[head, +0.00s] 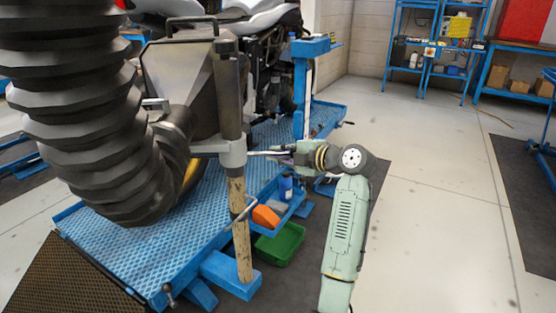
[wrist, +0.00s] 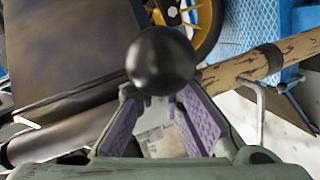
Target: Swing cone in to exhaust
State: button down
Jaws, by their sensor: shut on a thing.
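The cone (head: 180,75) is a dark, boxy hood in the middle left of the head view, beside a vertical post (head: 237,215) with a worn, wood-coloured lower part. A grey clamp (head: 232,152) joins the post, and a thin rod runs right from it. My gripper (head: 278,151) is at the rod's end. In the wrist view my purple-padded fingers (wrist: 172,115) are shut on a black ball knob (wrist: 160,60). The cone's dark side also shows in the wrist view (wrist: 65,45). The motorcycle (head: 268,60) stands behind the cone; I cannot make out its exhaust.
A thick black corrugated hose (head: 85,110) fills the left. The blue lift platform (head: 140,250) lies below. A blue tray (head: 278,200) holds an orange item and a bottle; a green bin (head: 280,243) is on the floor. Open floor (head: 440,220) lies to the right.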

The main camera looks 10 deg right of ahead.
jog(key=shift+w+r, duration=0.1)
jog(key=shift+r, duration=0.05)
jog(key=c, duration=2.1)
grip_release()
jog(key=o, duration=0.4)
jog(key=v, duration=1.2)
